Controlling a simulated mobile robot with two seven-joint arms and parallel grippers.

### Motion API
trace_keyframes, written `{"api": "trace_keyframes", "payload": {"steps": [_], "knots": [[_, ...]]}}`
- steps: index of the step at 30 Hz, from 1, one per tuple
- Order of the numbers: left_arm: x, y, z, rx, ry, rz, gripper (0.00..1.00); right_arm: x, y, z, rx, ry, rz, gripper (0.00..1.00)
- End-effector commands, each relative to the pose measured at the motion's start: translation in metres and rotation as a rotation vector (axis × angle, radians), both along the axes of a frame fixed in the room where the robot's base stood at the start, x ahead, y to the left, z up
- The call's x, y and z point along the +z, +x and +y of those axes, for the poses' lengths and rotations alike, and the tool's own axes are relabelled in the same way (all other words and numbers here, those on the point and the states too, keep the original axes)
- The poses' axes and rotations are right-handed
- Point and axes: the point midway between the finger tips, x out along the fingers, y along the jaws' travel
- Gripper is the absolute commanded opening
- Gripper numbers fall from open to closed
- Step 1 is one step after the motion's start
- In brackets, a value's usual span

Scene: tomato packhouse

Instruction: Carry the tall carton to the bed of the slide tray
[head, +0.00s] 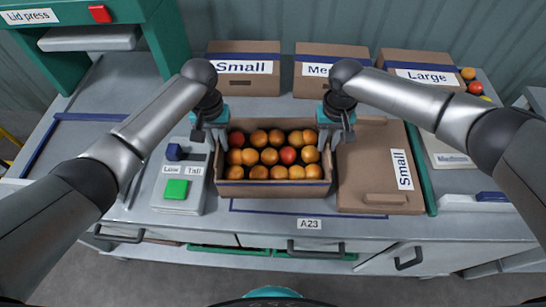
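An open brown carton (275,190) filled with orange and red tomatoes stands upright on the bench in the middle of the head view. My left gripper (211,138) is at the carton's left wall, near its back corner, with its fingers apart. My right gripper (337,134) is at the right wall near the back corner, also with its fingers apart. Contact with the walls cannot be told. A grey bed (103,95) lies in front of the lid press at the left, with blue lines beside it; whether it is the slide tray is unclear.
A green lid press (165,45) stands at the back left. A control box (180,190) with a green button sits left of the carton. A brown lid labelled Small (365,165) lies to the right.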

Motion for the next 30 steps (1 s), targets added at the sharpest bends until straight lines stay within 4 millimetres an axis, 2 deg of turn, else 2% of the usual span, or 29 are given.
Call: {"api": "trace_keyframes", "payload": {"steps": [1, 6, 30], "knots": [[0.0002, 0.0001, 0.0001, 0.000, 0.000, 0.000, 0.16, 0.0002, 0.0001, -0.0002, 0.000, 0.000, 0.000, 0.16], [0.0003, 0.0001, 0.0001, 0.000, 0.000, 0.000, 0.00, 0.0003, 0.0001, -0.0003, -0.001, 0.000, 0.000, 0.00], [0.0005, 0.0004, 0.0007, 0.001, 0.000, -0.001, 0.00, 0.0005, 0.0004, -0.0009, -0.002, -0.001, 0.000, 0.00]]}}
